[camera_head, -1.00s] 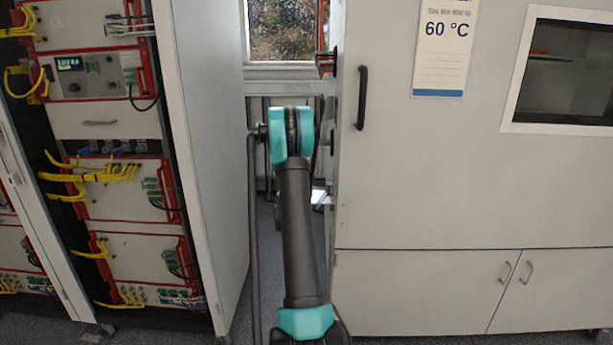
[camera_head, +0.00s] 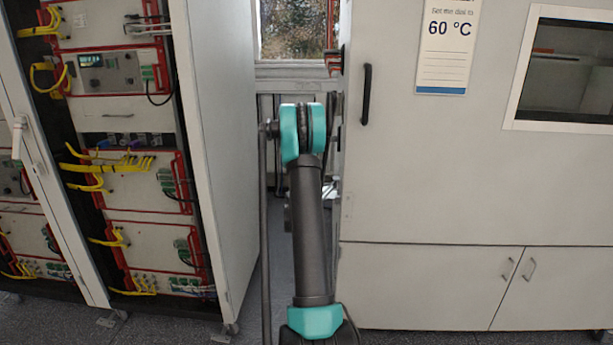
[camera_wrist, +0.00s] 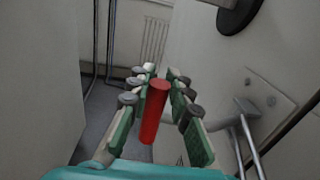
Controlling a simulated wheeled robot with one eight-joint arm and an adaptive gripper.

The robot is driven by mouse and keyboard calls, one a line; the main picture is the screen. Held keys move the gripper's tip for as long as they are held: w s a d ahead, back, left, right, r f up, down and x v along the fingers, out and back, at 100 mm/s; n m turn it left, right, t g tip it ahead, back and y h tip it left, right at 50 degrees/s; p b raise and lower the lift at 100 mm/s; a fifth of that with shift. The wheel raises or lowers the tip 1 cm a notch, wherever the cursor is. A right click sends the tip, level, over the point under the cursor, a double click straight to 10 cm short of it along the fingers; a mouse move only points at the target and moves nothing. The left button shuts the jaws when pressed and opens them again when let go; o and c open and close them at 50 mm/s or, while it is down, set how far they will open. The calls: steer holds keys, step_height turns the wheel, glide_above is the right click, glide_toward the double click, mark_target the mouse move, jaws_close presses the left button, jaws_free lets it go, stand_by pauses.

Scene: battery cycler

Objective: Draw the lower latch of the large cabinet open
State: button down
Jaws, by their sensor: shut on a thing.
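The large cabinet (camera_head: 420,190) is pale grey and fills the right of the head view. Its upper latch (camera_head: 334,61) shows red at the door's left edge. In the wrist view my gripper (camera_wrist: 155,85) is shut on a red cylindrical handle (camera_wrist: 155,110), which looks like the lower latch. The handle stands tilted between the green-padded fingers. A metal bracket plate (camera_wrist: 266,100) sits on the cabinet's side just right of the fingers. In the head view my arm hides the gripper and the lower latch. Whether the latch has swung out cannot be told.
A rack (camera_head: 115,150) with red-framed units and yellow cables stands at the left, its grey side panel (camera_head: 215,150) bordering a narrow gap. The cabinet has a black door handle (camera_head: 366,94). A window (camera_head: 290,30) is behind the gap. Floor (camera_head: 425,338) shows in front.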

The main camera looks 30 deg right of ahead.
steer(key=shift+s, duration=0.25)
steer(key=c, duration=1.4)
jaws_free()
steer(key=shift+o, duration=0.2)
steer(key=v, duration=1.2)
